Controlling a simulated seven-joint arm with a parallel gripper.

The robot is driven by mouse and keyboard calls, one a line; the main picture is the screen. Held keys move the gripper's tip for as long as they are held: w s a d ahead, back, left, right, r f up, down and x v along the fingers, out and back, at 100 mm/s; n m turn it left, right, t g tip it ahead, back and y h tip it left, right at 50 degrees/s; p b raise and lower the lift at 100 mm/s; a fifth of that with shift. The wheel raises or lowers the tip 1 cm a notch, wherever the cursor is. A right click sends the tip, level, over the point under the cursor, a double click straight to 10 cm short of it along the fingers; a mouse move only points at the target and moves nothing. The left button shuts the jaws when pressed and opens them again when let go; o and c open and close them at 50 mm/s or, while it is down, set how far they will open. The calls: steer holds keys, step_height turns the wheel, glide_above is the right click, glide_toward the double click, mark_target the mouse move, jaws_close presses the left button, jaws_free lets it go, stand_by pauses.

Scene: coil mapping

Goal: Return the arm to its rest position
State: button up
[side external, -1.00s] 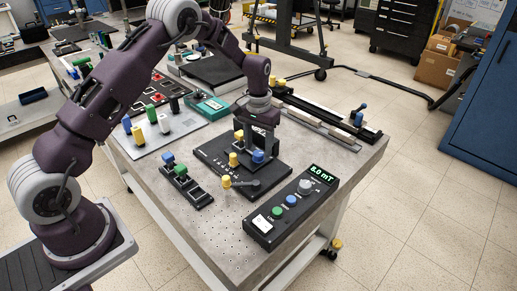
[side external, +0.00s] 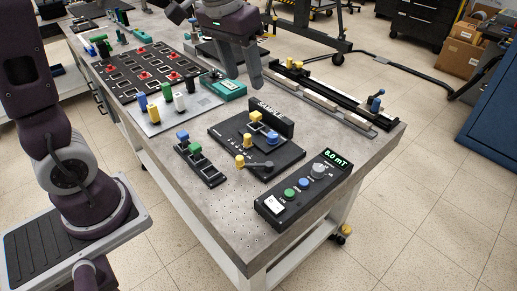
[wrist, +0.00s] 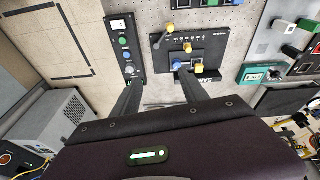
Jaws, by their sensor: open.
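My gripper (side external: 243,77) is raised above the table's back part, behind the black board. It is open and empty, and its two dark fingers stand apart in the wrist view (wrist: 158,88). My arm stands on its base at the left of the side view, with part of it beyond the top edge. The black board (side external: 222,127) carries yellow and blue knobs, a grey lever and an upright block marked SAMPLE (side external: 276,119). The fingers are clear of the board in the side view.
A meter box (side external: 270,208) reading 8.0 mT lies at the front right. A strip with blue and green plugs (side external: 208,174) lies left of the board. A teal meter (side external: 231,90), a panel with red parts (side external: 130,90) and a long rail (side external: 330,90) lie behind. The front table corner is clear.

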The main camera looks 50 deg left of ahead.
steer(key=s+d+m+t, duration=0.1)
steer(key=s+d+t, duration=0.1)
steer(key=s, duration=1.7)
steer(key=shift+s+d+r+m+t, duration=0.2)
steer(key=shift+s+d+m+t, duration=0.1)
steer(key=shift+t, duration=0.1)
steer(key=shift+w, duration=0.1)
